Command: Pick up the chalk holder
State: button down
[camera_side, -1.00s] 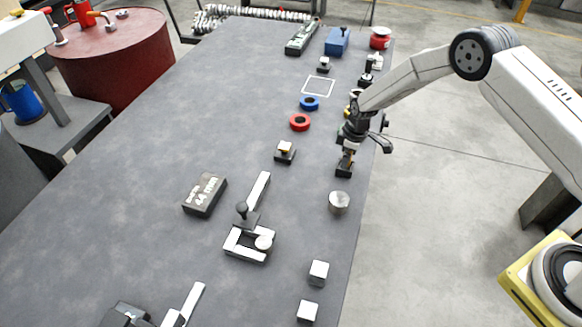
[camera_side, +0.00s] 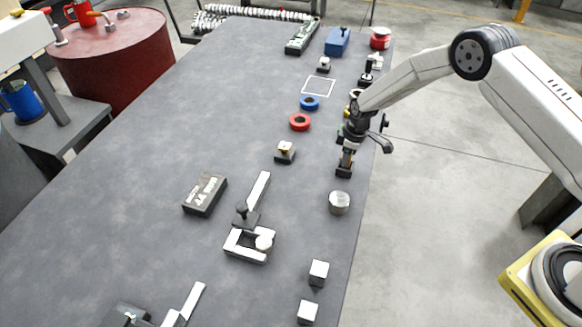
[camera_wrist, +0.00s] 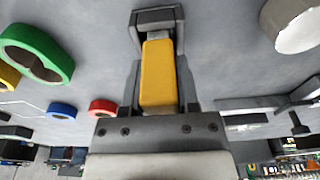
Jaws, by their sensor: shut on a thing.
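A yellow block-shaped piece (camera_wrist: 158,75), which I take to be the chalk holder, lies between the fingers of my gripper (camera_wrist: 157,95) in the wrist view. My gripper is shut on it. A dark bracket-like piece (camera_wrist: 157,18) shows at its far end. In the side view my gripper (camera_side: 346,158) points down near the table's right edge, with a small dark block (camera_side: 344,171) right below its tips. The yellow piece is mostly hidden there, and I cannot tell whether it is clear of the table.
A grey cylinder (camera_side: 339,203) stands close in front of my gripper. A red ring (camera_side: 299,122) and a blue ring (camera_side: 309,103) lie behind to the left. A small yellow-topped block (camera_side: 285,152) stands to the left. The grey table (camera_side: 130,200) is clear at far left.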

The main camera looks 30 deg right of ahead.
jog(key=shift+r, duration=0.2)
jog(key=shift+r, duration=0.95)
jog(key=s+r, duration=1)
jog(key=s, duration=0.4)
jog(key=shift+d+r, duration=0.25)
jog(key=shift+r, duration=0.1)
